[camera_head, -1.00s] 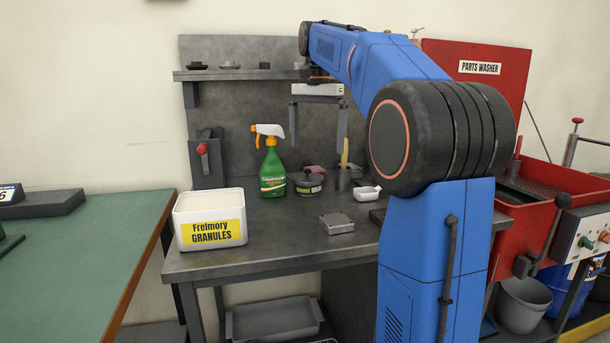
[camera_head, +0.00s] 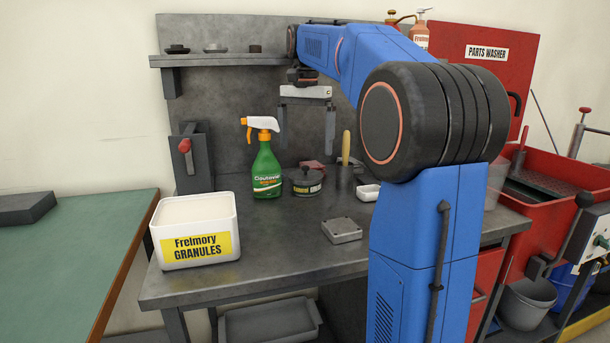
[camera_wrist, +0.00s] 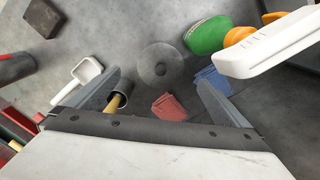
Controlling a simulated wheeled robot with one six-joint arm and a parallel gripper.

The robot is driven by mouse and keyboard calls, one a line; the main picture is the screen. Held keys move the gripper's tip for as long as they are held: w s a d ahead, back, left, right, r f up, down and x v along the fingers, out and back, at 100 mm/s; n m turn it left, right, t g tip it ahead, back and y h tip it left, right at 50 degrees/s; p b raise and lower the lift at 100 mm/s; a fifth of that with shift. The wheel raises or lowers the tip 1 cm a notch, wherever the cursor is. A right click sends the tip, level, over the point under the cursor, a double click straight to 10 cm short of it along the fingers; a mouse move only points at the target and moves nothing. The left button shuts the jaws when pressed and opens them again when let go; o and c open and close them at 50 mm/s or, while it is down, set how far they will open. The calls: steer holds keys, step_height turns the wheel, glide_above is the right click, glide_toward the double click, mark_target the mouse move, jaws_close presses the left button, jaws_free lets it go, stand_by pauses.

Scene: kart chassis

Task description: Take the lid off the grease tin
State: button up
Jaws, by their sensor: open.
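The grease tin (camera_head: 307,188) is a small round grey tin with a yellow label, standing upright on the grey workbench. Its dark lid (camera_head: 306,175) with a centre knob is on top; in the wrist view the lid (camera_wrist: 160,65) shows from above as a grey disc. My gripper (camera_head: 306,150) is open and empty, above the bench near the tin, fingers pointing down. In the wrist view my gripper (camera_wrist: 160,80) has its two fingers spread wide, with the lid beyond and between them. No contact with the tin shows.
A green spray bottle (camera_head: 266,165) stands just left of the tin. A dark cup (camera_head: 345,176) with a wooden-handled tool is just right, near a white scoop (camera_head: 368,192). Red and blue cloths (camera_wrist: 169,107) lie behind the tin. A granules tub (camera_head: 195,230) stands front left.

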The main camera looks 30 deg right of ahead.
mark_target(305, 172)
steer(key=shift+w+d+f, duration=0.1)
steer(key=shift+f, duration=1.9)
steer(key=shift+w+d+f, duration=0.1)
steer(key=shift+f, duration=1.85)
steer(key=c, duration=1.1)
